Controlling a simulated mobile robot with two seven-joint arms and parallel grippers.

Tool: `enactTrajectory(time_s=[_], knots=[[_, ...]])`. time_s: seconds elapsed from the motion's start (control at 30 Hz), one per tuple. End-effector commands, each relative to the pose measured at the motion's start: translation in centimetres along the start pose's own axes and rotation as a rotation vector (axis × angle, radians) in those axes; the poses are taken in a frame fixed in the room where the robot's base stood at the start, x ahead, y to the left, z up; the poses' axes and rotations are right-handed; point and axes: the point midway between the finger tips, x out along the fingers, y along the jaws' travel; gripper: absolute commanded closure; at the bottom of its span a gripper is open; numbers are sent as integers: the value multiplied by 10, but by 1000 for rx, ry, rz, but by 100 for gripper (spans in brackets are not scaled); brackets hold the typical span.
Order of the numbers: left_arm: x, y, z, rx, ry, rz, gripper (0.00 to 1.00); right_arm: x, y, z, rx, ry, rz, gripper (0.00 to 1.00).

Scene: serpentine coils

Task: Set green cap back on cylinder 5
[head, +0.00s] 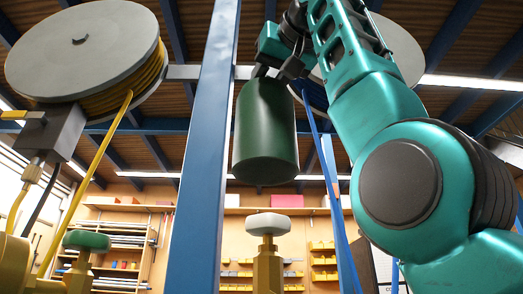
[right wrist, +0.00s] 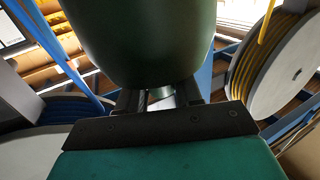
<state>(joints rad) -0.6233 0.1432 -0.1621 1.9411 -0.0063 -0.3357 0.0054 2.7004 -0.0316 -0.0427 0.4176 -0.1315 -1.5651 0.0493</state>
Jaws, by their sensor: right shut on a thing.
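The green cap (head: 265,135) is a dark green, bucket-shaped cover, hanging nearly upright in the middle of the head view. My right gripper (head: 277,72) is shut on its top end; the cap also fills the upper middle of the right wrist view (right wrist: 140,40), just beyond the gripper fingers (right wrist: 158,100). Below the cap, apart from it, a brass valve (head: 268,268) with a pale round handwheel (head: 268,224) rises from the bottom edge. The cylinder body under it is out of view, and no number shows. My left gripper is not in view.
A blue post (head: 203,150) stands close left of the cap. A hose reel (head: 85,50) with yellow hose (head: 112,145) is at upper left, above a green handwheel (head: 86,240). A blue hose (head: 325,170) hangs right of the cap. Shelves stand behind.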

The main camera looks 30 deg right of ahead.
Motion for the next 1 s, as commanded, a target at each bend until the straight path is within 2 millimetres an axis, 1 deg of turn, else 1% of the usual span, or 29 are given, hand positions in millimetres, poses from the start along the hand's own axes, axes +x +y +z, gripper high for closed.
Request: enactTrajectory(time_s=[0.17, 0.63, 0.8, 1.0], knots=[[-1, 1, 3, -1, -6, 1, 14, 1, 0, 8, 1, 4, 1, 100], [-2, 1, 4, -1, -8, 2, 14, 1, 0, 40, 0, 2, 1, 100], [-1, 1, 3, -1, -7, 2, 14, 0, 1, 44, 0, 2, 1, 100], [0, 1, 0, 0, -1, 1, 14, 0, 1, 45, 0, 1, 1, 100]])
